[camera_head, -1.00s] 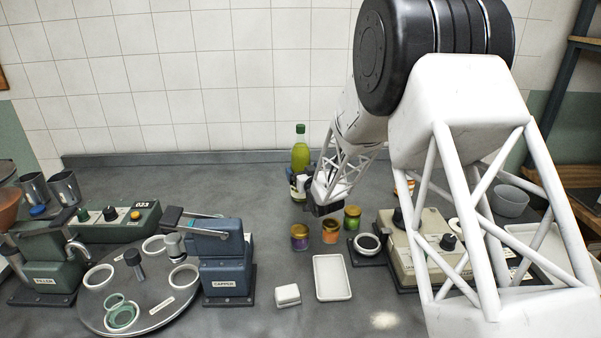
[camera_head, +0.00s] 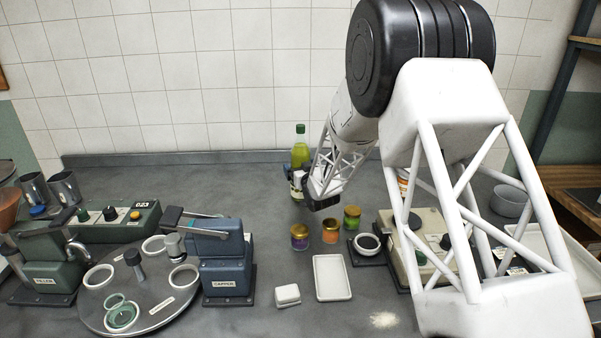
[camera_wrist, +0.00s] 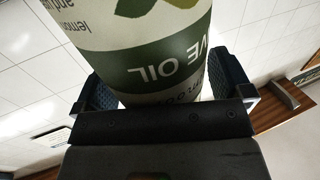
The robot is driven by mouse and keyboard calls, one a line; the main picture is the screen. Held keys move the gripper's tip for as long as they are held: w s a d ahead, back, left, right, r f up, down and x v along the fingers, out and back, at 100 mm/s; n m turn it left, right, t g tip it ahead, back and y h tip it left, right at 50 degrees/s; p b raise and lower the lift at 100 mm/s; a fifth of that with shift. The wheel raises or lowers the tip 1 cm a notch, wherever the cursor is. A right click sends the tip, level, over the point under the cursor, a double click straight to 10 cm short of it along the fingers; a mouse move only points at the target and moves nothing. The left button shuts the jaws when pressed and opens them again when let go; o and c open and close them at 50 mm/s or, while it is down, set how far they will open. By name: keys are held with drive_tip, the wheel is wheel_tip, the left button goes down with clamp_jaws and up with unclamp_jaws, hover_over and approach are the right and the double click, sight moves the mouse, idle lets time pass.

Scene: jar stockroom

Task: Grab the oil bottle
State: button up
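The oil bottle (camera_head: 300,154) stands upright at the back of the grey counter, with green-yellow oil and a green cap. My gripper (camera_head: 303,184) is low at its right front side and covers part of the label. In the wrist view the bottle's white and green label (camera_wrist: 150,50), reading "OIL", fills the space between the two fingers of my gripper (camera_wrist: 163,85).
The blue capper (camera_head: 226,262) stands left. The counter left of the bottle is clear.

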sight(302, 143)
drive_tip(key=c, duration=1.4)
drive_tip(key=shift+r, duration=0.15)
drive_tip(key=shift+c, duration=0.8)
drive_tip(key=shift+r, duration=0.15)
drive_tip(key=shift+r, duration=4.85)
